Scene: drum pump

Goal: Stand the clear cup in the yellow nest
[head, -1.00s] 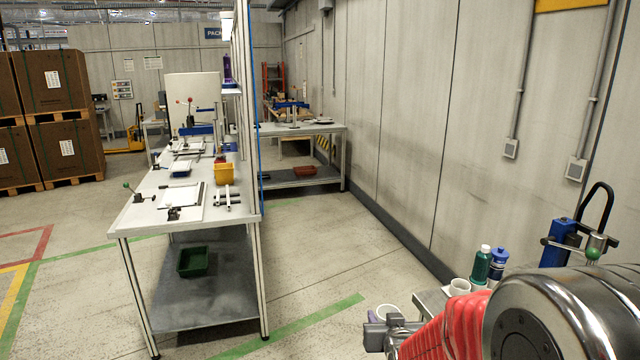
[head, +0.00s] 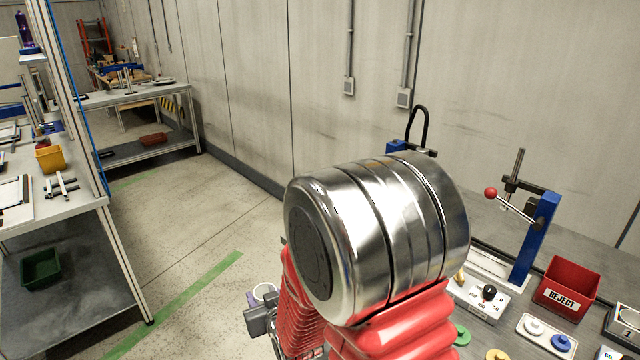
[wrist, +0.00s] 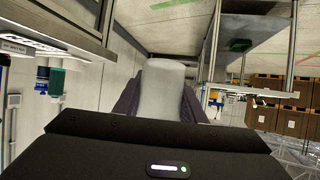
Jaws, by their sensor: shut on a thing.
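A pale, translucent cup (wrist: 163,88) sits between the dark fingers of my gripper (wrist: 160,108) in the wrist view. My gripper is shut on it. In the head view, my gripper (head: 262,318) is low and left of my red arm, with the cup's rim (head: 264,290) partly showing, out over the floor beside the bench. I cannot tell which, if either, is the yellow nest.
The bench at right holds a blue-posted press (head: 535,238), a red REJECT bin (head: 566,287) and a control box (head: 480,294). My arm hides part of it. Open floor lies left.

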